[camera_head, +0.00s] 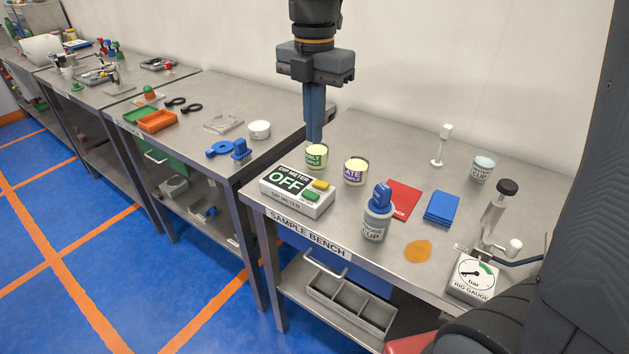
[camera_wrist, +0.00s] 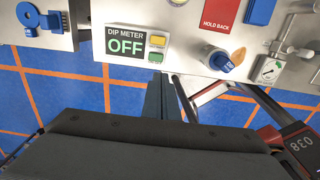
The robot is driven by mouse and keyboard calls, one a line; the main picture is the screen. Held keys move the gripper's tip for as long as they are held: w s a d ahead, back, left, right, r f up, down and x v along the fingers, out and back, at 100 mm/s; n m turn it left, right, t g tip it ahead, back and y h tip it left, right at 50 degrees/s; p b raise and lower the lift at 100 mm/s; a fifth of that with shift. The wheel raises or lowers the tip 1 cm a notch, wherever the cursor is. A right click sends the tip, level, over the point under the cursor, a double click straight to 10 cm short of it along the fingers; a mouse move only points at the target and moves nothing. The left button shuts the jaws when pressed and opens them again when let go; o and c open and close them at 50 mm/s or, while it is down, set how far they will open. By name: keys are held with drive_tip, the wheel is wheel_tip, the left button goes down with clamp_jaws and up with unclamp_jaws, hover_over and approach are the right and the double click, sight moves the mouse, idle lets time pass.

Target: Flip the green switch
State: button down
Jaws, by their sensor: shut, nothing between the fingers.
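The green switch (camera_head: 311,196) is a small rocker on the right of a white dip meter (camera_head: 279,200), whose dark display reads OFF. A yellow switch (camera_head: 321,184) sits beside it. In the wrist view the green switch (camera_wrist: 156,57) lies below the yellow switch (camera_wrist: 157,40) and right of the display. My gripper (camera_head: 314,139) is shut and empty, pointing down. In the head view its tips overlap the area just above the EARLY sample cup. In the wrist view my gripper (camera_wrist: 158,78) shows just below the green switch, apart from it in height.
EARLY (camera_head: 316,156) and LATE (camera_head: 355,171) sample cups stand behind the meter. A probe cup with a blue-topped probe (camera_head: 377,215) stands to its right. Red card (camera_head: 402,199), blue cloth (camera_head: 441,208), orange spill (camera_head: 418,250) and rig gauge (camera_head: 473,279) lie farther right.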

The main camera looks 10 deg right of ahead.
sight(310, 193)
wheel_tip(310, 193, down, 14)
drive_tip(key=p, duration=0.2)
drive_tip(key=shift+p, duration=0.35)
drive_tip(key=shift+f, duration=0.1)
idle(0.3)
drive_tip(key=shift+s+d+f, duration=0.1)
drive_tip(key=shift+s+f, duration=0.05)
drive_tip(key=shift+f, duration=0.05)
idle(0.3)
drive_tip(key=shift+w+a+r, duration=0.15)
drive_tip(key=shift+w+a, duration=0.4)
drive_tip(key=shift+a, duration=0.05)
drive_tip(key=shift+p, duration=0.3)
